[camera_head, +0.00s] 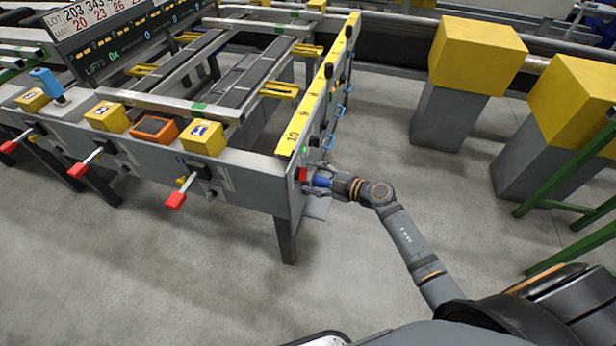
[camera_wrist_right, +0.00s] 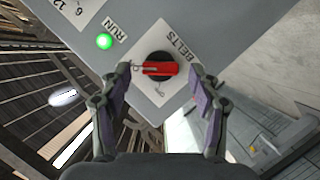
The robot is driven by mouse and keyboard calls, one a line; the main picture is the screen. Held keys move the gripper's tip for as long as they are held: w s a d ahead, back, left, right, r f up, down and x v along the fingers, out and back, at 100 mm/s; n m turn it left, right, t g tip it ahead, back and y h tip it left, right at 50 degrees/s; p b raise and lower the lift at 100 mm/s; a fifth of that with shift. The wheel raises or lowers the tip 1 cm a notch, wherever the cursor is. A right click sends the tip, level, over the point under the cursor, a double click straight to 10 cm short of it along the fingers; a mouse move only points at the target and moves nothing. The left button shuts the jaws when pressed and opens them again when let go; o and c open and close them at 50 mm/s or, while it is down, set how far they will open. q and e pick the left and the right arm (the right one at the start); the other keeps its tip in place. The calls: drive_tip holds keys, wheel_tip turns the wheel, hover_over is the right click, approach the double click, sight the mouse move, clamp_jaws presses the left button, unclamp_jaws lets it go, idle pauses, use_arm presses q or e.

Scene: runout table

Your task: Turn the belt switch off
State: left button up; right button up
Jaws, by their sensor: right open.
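The belt switch (camera_wrist_right: 159,69) is a red bar handle on a round black base, on a white plate marked BELTS. In the right wrist view the bar lies nearly level; its left end is by a small mark I cannot read, and a small mark that looks like OFF is below. In the head view its red handle (camera_head: 303,174) shows on the end panel of the table. My right gripper (camera_wrist_right: 163,72) is open, with one finger on each side of the handle; I cannot tell whether they touch it. It also shows at the panel in the head view (camera_head: 315,179). My left gripper is out of view.
A green light (camera_wrist_right: 104,41) marked RUN is lit beside the switch. The runout table (camera_head: 250,170) carries red-tipped levers (camera_head: 175,200) along its front. Yellow-topped grey blocks (camera_head: 478,50) stand at right. Open floor lies in front of the table.

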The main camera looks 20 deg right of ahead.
drive_tip(key=shift+x, duration=0.8)
drive_tip(key=c, duration=1.2)
drive_tip(key=shift+o, duration=0.2)
drive_tip(key=shift+f, duration=0.1)
